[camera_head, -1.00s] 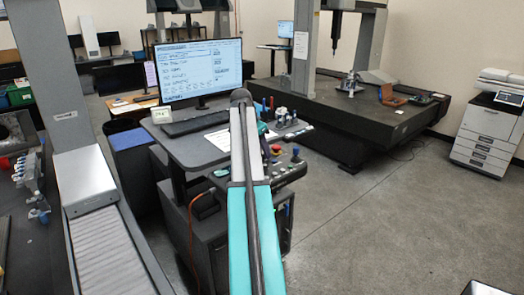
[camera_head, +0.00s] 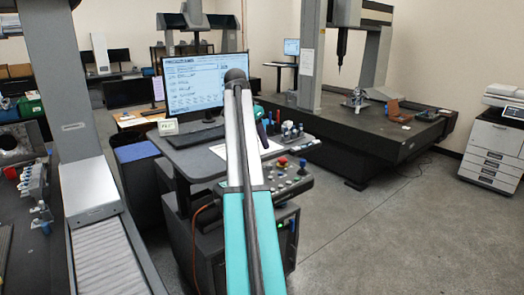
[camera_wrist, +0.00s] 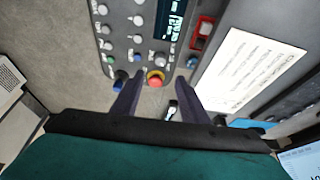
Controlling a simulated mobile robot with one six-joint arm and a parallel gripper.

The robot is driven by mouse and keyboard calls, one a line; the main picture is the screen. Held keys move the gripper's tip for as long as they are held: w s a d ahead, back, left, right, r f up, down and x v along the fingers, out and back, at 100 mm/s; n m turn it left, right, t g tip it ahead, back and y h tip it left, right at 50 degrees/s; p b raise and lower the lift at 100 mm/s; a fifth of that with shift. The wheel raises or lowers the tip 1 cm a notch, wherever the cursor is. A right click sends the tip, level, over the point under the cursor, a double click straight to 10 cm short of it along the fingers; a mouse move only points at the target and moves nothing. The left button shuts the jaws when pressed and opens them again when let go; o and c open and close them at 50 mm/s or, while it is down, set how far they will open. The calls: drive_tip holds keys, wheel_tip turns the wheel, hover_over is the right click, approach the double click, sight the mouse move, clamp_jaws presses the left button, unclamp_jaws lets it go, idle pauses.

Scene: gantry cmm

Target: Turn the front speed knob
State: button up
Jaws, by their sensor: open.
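The control panel (camera_head: 288,181) sits on the front right of the workstation desk, partly hidden by my arm in the head view. In the wrist view the panel (camera_wrist: 122,48) carries several pale knobs, a blue knob (camera_wrist: 120,79), a blue-topped knob (camera_wrist: 191,62) and a red mushroom button (camera_wrist: 155,79) with a yellow base. I cannot read the labels, so I cannot tell which knob is the front speed knob. My gripper (camera_wrist: 158,98) is open, its two dark fingers apart over the panel edge near the red button. Nothing is seen held between them.
A monitor (camera_head: 190,84) and keyboard (camera_head: 196,137) stand on the desk left of my arm. A white printed sheet (camera_wrist: 252,72) lies beside the panel. The gantry machine's dark table (camera_head: 385,130) is behind right. Open floor (camera_head: 395,225) lies to the right.

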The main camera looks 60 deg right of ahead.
drive_tip(key=shift+v, duration=1.1)
drive_tip(key=shift+s, duration=0.1)
